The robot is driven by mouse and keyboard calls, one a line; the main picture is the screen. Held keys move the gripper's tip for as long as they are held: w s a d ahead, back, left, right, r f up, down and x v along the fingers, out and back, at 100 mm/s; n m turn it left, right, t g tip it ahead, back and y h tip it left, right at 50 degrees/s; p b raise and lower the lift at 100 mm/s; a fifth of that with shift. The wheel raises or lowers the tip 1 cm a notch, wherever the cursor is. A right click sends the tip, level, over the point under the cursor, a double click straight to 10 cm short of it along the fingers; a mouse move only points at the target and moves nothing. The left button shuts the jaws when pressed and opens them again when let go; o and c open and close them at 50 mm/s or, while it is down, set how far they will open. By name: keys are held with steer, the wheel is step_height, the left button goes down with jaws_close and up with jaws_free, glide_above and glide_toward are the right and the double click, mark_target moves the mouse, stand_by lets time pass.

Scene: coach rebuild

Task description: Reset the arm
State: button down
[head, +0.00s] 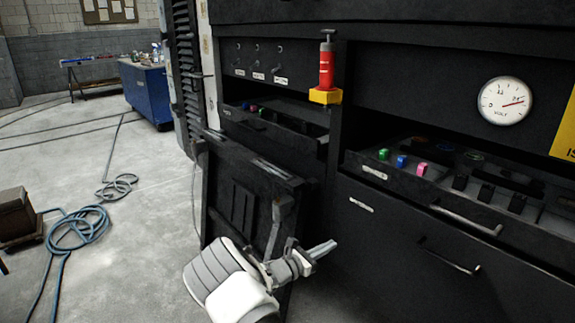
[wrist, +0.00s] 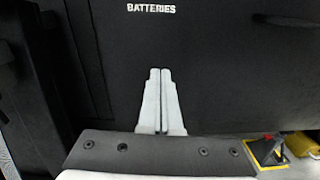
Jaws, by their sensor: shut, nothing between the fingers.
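My gripper (head: 322,250) is in front of the black cabinet in the head view, at the lower middle, with its fingers pointing right. In the wrist view my gripper (wrist: 160,75) has its two pale fingers side by side, shut and empty. Beyond the fingers is a dark panel with a white "BATTERIES" label (wrist: 151,8). I cannot tell from these frames whether the fingertips touch the panel.
An open black door (head: 245,200) stands beside my arm. An open drawer (head: 455,195) with coloured pieces juts out at right. A red cylinder on a yellow base (head: 326,70) is above. Blue hose (head: 78,232) lies on the floor at left; much floor is clear.

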steer(key=s+d+r+m+g+y, duration=0.3)
steer(key=s+d+r+m+g, duration=0.1)
steer(key=s+r+m, duration=0.35)
steer(key=s+d+r+m+g+y, duration=0.2)
steer(key=s+d+r+m+g, duration=0.15)
steer(key=s+r+m, duration=0.35)
steer(key=s+a+r+m+t+y, duration=0.1)
steer(key=s+a+r+m+y, duration=0.25)
steer(key=s, duration=0.45)
steer(key=s+a+r+m+t+y, duration=0.1)
steer(key=s+a+r+m+y, duration=0.25)
steer(key=s, duration=0.55)
steer(key=s+a+r+m+t+y, duration=0.2)
steer(key=s+a+r+m+y, duration=0.15)
steer(key=s, duration=0.45)
step_height(320, 180, up, 21)
steer(key=n+p, duration=0.1)
steer(key=p, duration=1.9)
steer(key=shift+s+h, duration=0.2)
steer(key=shift+h, duration=0.15)
steer(key=shift+g, duration=0.25)
